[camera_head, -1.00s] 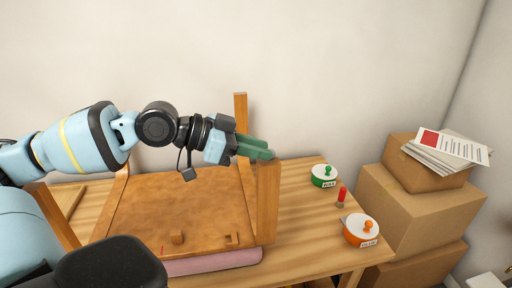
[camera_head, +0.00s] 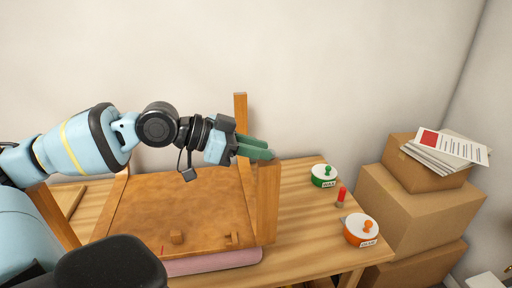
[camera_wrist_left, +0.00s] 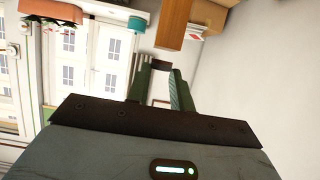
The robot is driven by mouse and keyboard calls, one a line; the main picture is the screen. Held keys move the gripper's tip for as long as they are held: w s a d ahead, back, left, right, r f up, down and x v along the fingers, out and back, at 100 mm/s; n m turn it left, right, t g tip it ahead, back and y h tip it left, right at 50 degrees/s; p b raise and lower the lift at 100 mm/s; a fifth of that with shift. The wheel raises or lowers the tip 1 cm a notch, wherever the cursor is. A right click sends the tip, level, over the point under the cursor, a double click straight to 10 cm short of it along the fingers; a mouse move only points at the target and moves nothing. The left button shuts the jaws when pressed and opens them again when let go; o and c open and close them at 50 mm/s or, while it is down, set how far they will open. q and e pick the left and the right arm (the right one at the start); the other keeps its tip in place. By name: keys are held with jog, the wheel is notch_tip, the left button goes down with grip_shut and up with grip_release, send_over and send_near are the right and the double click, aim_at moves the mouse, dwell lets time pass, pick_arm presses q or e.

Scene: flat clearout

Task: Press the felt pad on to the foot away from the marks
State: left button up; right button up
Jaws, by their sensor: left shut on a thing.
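A wooden piece of furniture lies upside down on the bench, its legs pointing up. My left gripper (camera_head: 272,154) comes in from the left, its green fingers at the top of the near right leg (camera_head: 267,205). In the left wrist view the gripper (camera_wrist_left: 161,76) is shut on a small dark piece, which looks like the felt pad (camera_wrist_left: 161,67). The leg (camera_wrist_left: 172,25) shows just beyond it; whether they touch I cannot tell. A small red mark (camera_head: 162,249) shows on the underside (camera_head: 180,205) near its front left. My right gripper is out of view.
The far right leg (camera_head: 240,120) stands behind my fingers. A green pot (camera_head: 323,176), a small red-topped item (camera_head: 341,197) and an orange pot (camera_head: 360,231) stand right on the bench (camera_head: 300,220). Cardboard boxes (camera_head: 425,210) with papers (camera_head: 447,147) stand farther right. A pink pad (camera_head: 215,261) lies beneath.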

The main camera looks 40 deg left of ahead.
pick_arm(q)
jog(key=shift+f, duration=0.9)
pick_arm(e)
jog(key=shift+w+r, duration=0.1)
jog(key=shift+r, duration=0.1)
pick_arm(q)
jog(key=o, duration=1)
jog(key=shift+r, duration=0.1)
jog(key=p+v, duration=0.4)
jog(key=v, duration=0.3)
jog(key=shift+s+a+r, duration=0.1)
jog(key=shift+s+a, duration=0.1)
jog(key=shift+s, duration=0.05)
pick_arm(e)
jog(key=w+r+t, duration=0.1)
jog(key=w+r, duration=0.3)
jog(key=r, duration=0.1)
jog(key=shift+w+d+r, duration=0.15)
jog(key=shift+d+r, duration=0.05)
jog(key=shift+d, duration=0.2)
